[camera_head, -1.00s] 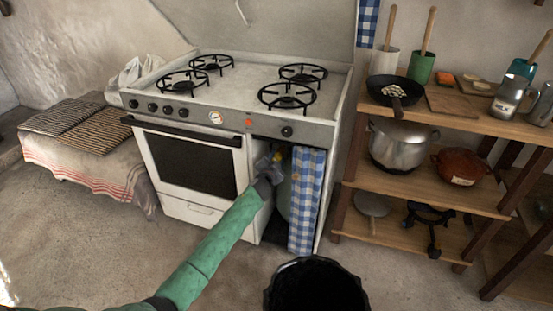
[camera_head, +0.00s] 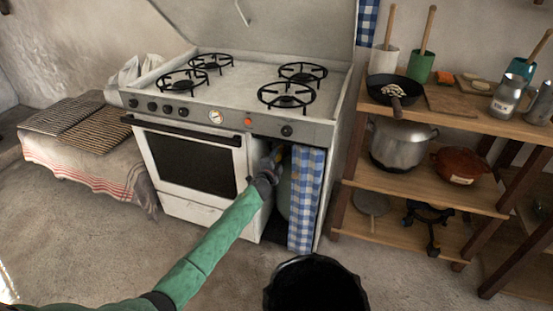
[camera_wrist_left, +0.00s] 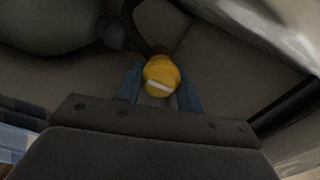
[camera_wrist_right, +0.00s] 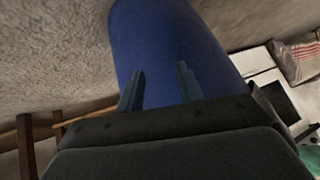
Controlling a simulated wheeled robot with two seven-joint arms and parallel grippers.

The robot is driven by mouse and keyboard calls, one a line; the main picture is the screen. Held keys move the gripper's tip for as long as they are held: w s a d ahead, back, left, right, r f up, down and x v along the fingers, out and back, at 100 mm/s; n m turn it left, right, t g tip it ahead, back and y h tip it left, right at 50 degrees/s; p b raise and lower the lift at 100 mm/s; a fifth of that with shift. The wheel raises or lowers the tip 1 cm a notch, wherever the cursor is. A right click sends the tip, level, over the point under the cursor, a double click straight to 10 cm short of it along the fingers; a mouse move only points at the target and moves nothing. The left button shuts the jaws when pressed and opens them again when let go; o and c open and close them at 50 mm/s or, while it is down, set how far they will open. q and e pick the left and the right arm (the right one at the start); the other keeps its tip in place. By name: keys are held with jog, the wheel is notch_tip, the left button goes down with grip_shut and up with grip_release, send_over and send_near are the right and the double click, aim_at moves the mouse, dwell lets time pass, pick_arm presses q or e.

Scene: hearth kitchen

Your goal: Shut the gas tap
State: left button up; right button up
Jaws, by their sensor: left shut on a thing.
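The gas tap is a yellow knob (camera_wrist_left: 160,75) with a white bar across its face, seen in the left wrist view. My left gripper (camera_head: 273,163) reaches into the open bay right of the oven door. Its blue fingers (camera_wrist_left: 160,92) sit on either side of the yellow knob and are shut on it. The white bar lies nearly level, slightly tilted, in that view. A dark hose (camera_wrist_left: 133,22) runs behind the knob. A grey-green gas bottle (camera_wrist_left: 50,25) stands beside it. My right gripper (camera_wrist_right: 159,88) is open and empty, outside the head view.
A blue checked curtain (camera_head: 306,200) hangs just right of my left gripper. The white stove (camera_head: 205,195) is to its left. A wooden shelf (camera_head: 420,187) with pots stands further right. A large blue rounded surface (camera_wrist_right: 150,45) is beyond my right fingers.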

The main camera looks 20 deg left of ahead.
pick_arm(q)
jog(key=shift+f, duration=0.15)
jog(key=o, duration=1)
jog(key=shift+s, duration=0.15)
jog(key=s, duration=0.7)
jog(key=shift+s, duration=0.25)
jog(key=shift+a, duration=0.1)
